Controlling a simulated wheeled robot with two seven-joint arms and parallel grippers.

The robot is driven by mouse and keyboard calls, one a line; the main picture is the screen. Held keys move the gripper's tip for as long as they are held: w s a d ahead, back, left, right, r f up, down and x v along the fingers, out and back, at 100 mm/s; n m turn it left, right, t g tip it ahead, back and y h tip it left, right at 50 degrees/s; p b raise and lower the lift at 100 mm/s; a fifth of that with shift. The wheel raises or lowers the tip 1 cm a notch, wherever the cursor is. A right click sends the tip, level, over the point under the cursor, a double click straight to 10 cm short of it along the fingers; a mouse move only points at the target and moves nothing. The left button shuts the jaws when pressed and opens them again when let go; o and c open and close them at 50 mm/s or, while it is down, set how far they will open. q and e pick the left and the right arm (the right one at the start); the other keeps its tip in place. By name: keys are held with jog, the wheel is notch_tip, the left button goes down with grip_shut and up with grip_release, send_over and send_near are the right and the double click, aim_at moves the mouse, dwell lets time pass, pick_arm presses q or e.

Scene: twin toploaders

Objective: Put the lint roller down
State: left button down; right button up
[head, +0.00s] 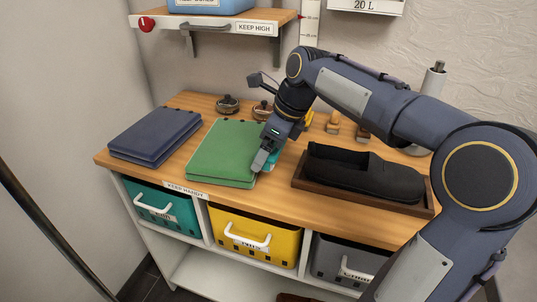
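My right gripper (262,160) points down at the right edge of the green folder stack (222,150) on the wooden bench top. A small teal piece (271,161) shows right beside its fingers. Most of that piece is hidden by the gripper, so I cannot tell for sure that it is the lint roller, or whether the fingers are closed on it or it touches the bench. No other lint roller is clear to me. My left gripper is not in view.
A dark blue folder stack (155,135) lies at the left. A brown tray (421,207) with a black fabric item (365,172) is at the right. Small round tins and stamps stand behind. Teal, yellow (255,240) and grey bins sit below. A shelf (215,21) hangs above.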

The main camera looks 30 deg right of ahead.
jog(key=shift+f, duration=0.8)
jog(key=shift+s+f, duration=0.1)
jog(key=shift+s+f, duration=0.15)
jog(key=shift+f, duration=0.5)
jog(key=o, duration=0.8)
jog(key=shift+f, duration=0.1)
jog(key=shift+o, duration=0.2)
jog(key=w+p+v, duration=0.1)
jog(key=p+v, duration=0.2)
jog(key=v, duration=1.1)
jog(key=s+a+f+n+t, duration=0.1)
jog(key=s+a+f+n, duration=0.4)
jog(key=s+f+n, duration=0.4)
jog(key=s+a+f+n+t, duration=0.1)
jog(key=s+a+f+n, duration=0.5)
jog(key=n, duration=1.1)
jog(key=s+f, duration=0.3)
jog(key=shift+s+y, duration=0.4)
